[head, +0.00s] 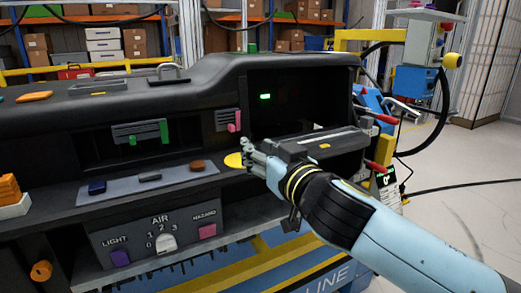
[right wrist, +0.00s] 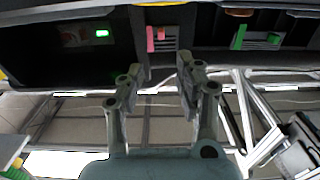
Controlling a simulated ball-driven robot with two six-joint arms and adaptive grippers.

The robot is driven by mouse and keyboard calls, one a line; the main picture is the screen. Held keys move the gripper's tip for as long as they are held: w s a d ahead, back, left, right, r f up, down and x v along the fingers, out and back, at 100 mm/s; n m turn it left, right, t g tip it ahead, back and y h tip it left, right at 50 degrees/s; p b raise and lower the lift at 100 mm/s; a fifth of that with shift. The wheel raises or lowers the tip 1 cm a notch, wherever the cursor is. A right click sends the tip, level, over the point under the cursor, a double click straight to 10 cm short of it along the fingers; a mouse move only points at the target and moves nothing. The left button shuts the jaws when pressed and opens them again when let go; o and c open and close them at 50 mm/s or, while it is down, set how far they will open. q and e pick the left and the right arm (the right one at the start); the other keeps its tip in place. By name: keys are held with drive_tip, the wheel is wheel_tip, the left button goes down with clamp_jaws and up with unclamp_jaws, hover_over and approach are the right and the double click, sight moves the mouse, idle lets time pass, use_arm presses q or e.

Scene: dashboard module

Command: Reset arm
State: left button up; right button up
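My right gripper (head: 260,162) reaches in from the right in the head view, in front of the dashboard (head: 215,90). Its fingertips show near a yellow round patch on the ledge and left of the open glovebox lid (head: 335,138); I cannot tell if they touch anything. In the right wrist view, the right gripper (right wrist: 157,75) has its two fingers apart with nothing between them. The dashboard appears beyond the fingertips there, with a green light (right wrist: 102,33) and a pink vent tab (right wrist: 158,36). My left gripper is in neither view.
A control panel (head: 130,246) with LIGHT, AIR and HAZARD controls sits below the ledge. An orange stack in a white tray (head: 12,205) is at the left. Red-handled tools and a blue box (head: 415,80) stand right of the dashboard. Floor at far right is open.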

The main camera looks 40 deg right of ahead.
drive_tip(key=shift+s, duration=0.1)
idle(0.5)
drive_tip(key=f, duration=0.3)
drive_tip(key=f+g, duration=0.1)
drive_tip(key=f, duration=0.2)
drive_tip(key=f+g+b, duration=0.1)
drive_tip(key=f, duration=0.2)
drive_tip(key=shift+d+f+m, duration=0.4)
drive_tip(key=s+f+g+y+b, duration=0.1)
drive_tip(key=s+f+g, duration=0.4)
drive_tip(key=f, duration=1.1)
drive_tip(key=s+f+g+y+b, duration=0.15)
drive_tip(key=s+f, duration=0.55)
drive_tip(key=f, duration=0.9)
drive_tip(key=s+a+f+n+g, duration=0.1)
drive_tip(key=s+f+g, duration=0.1)
drive_tip(key=s+f, duration=0.4)
drive_tip(key=s+a+f+n+g, duration=0.1)
drive_tip(key=s+f, duration=0.5)
drive_tip(key=s, duration=0.8)
drive_tip(key=s+a+f+n+g+y, duration=0.1)
drive_tip(key=s+f+g, duration=0.4)
drive_tip(key=s, duration=0.6)
wheel_tip(320, 180, down, 2)
drive_tip(key=shift+a+n, duration=0.4)
drive_tip(key=shift+a, duration=0.3)
